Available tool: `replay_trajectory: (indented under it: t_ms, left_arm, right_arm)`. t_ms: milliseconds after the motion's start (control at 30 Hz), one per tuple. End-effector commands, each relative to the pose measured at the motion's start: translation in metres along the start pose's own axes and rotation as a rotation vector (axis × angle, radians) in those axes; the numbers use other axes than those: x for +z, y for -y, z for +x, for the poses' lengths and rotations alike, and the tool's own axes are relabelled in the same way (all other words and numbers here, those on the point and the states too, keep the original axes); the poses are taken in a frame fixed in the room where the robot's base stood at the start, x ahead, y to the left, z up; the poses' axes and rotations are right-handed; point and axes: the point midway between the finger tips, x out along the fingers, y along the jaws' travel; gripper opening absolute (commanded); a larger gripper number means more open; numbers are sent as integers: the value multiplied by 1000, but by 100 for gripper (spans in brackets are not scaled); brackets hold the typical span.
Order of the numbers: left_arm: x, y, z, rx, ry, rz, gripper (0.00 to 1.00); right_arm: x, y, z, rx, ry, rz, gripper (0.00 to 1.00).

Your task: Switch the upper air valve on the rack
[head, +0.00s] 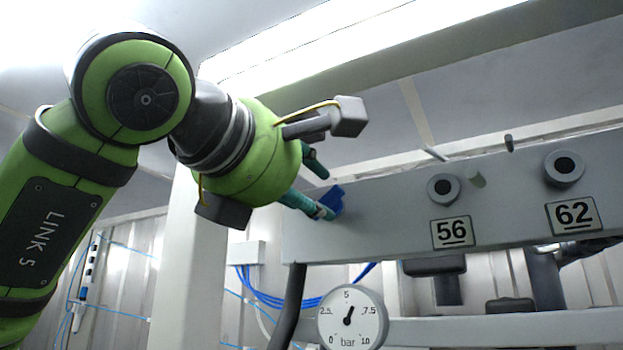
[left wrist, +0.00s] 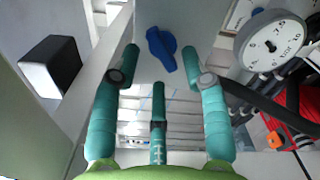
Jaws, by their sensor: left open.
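The upper air valve shows as a blue handle (head: 333,199) at the left end of the grey rack beam (head: 390,205). In the left wrist view the blue handle (left wrist: 161,48) lies tilted on the beam face, beyond the fingertips and roughly midway between the two outer ones. My left gripper (head: 320,187) has its teal fingers at the handle in the head view, covering part of it. In the left wrist view the gripper (left wrist: 162,80) is open, its fingers spread with nothing between them. Whether a finger touches the handle cannot be told. My right gripper is not in view.
A pressure gauge (head: 351,318) hangs below the beam, beside a dark hose (head: 290,305). Round fittings above the labels 56 (head: 452,233) and 62 (head: 573,216) stick out to the right. Blue cables (head: 290,299) run behind. A white post (head: 174,270) stands left.

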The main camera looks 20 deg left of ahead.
Motion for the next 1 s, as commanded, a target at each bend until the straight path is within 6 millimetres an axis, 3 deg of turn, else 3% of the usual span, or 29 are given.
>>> replay_trajectory:
  t_ms: [200, 467, 567, 600, 1000]
  left_arm:
    - [0, 0, 18, -1, -2, 0, 45]
    - [0, 0, 19, 0, -1, 0, 45]
    - [0, 0, 19, 0, -1, 0, 5]
    - [0, 0, 19, 0, -1, -1, 0]
    - [-1, 1, 19, 0, -1, -40, 0]
  right_arm:
    - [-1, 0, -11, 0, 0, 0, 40]
    - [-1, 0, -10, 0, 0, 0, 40]
    - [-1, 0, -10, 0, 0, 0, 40]
    - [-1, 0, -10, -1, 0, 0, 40]
    - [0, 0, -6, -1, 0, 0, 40]
